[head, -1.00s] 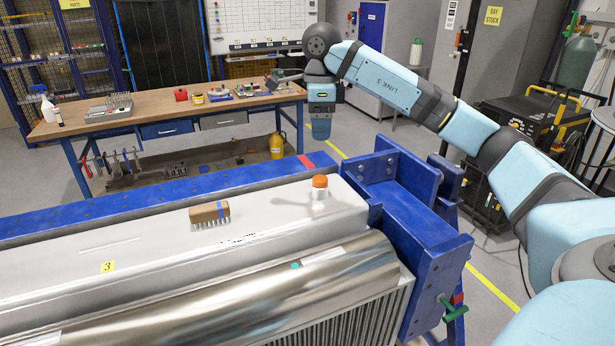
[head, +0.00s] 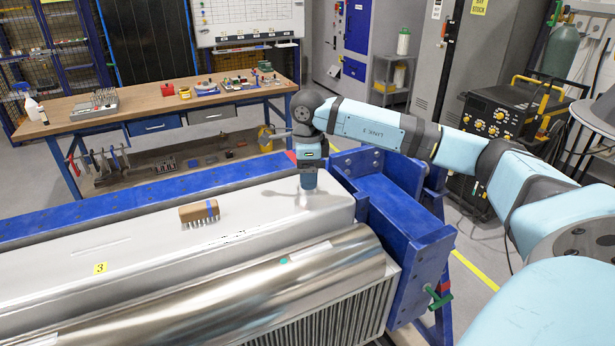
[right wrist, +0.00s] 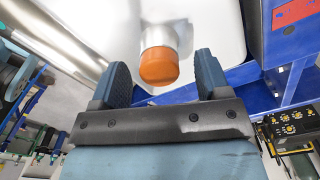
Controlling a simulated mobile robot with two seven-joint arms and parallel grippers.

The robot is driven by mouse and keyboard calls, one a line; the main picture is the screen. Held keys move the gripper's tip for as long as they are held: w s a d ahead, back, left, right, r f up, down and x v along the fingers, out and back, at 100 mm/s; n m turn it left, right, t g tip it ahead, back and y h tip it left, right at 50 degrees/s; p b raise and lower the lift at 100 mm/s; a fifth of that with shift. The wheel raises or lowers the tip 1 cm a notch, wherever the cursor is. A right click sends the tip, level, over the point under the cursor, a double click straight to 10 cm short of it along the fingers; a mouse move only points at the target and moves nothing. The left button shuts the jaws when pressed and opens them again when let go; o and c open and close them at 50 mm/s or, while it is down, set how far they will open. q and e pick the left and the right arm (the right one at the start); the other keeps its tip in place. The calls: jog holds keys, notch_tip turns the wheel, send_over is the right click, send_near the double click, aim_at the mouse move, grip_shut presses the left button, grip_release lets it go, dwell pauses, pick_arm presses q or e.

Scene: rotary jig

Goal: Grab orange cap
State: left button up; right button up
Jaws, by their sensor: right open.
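The orange cap (right wrist: 159,66) sits on a short silver neck on the pale metal casing (head: 110,246). It shows between and just beyond the fingertips of my right gripper (right wrist: 160,78) in the right wrist view. The right gripper is open, with a gap on both sides of the cap. In the head view my right gripper (head: 308,180) points down over the cap's spot and hides the cap. I cannot tell exactly how high it is above the casing. My left gripper is not in any view.
A wooden brush (head: 199,211) lies on the casing, left of the right gripper. The blue jig frame (head: 405,215) stands close on the right. A shiny cylinder (head: 230,285) runs along the front. A workbench (head: 150,101) with tools stands behind.

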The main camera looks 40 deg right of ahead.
jog(key=c, duration=1)
